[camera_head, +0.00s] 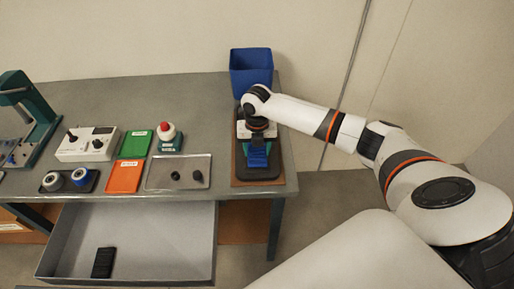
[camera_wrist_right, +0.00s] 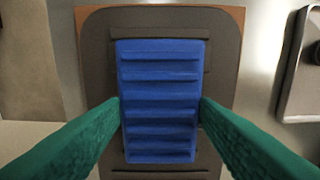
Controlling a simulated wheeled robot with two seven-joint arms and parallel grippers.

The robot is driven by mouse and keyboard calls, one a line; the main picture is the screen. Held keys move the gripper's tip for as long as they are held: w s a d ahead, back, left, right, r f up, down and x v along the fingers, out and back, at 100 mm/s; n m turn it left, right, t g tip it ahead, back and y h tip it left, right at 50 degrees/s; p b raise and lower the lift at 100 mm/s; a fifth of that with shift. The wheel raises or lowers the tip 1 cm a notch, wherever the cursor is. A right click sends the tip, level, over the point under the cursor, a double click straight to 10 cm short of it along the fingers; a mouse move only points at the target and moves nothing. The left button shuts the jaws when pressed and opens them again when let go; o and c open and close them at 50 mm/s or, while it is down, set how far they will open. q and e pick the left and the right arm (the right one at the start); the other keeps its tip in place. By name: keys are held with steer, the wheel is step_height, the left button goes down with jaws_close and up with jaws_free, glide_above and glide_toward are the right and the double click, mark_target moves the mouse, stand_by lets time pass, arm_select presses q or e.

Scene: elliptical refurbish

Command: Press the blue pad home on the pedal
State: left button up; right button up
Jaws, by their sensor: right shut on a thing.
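The blue pad (camera_wrist_right: 160,85) is a ribbed rectangle lying over the dark pedal (camera_wrist_right: 222,60), lined up lengthwise with it. It also shows in the head view (camera_head: 257,158), on the black pedal (camera_head: 262,175) at the table's right end. My right gripper (camera_wrist_right: 158,104) has its two green fingers against the pad's long sides, shut on it. In the head view the right gripper (camera_head: 257,138) is above the pedal, mostly hidden by its own wrist. Whether the pad sits fully flush cannot be told. My left gripper is not in view.
A brown board (camera_head: 239,178) lies under the pedal. A blue bin (camera_head: 251,80) stands behind it. A metal tray (camera_head: 154,177) with two dark knobs lies to the left. An open drawer (camera_head: 190,250) in front holds a black ribbed block (camera_head: 103,262).

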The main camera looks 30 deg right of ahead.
steer(key=shift+f+b, duration=0.3)
steer(key=shift+f, duration=0.35)
stand_by(0.7)
steer(key=o, duration=1.1)
step_height(320, 180, up, 12)
steer(key=shift+b, duration=0.95)
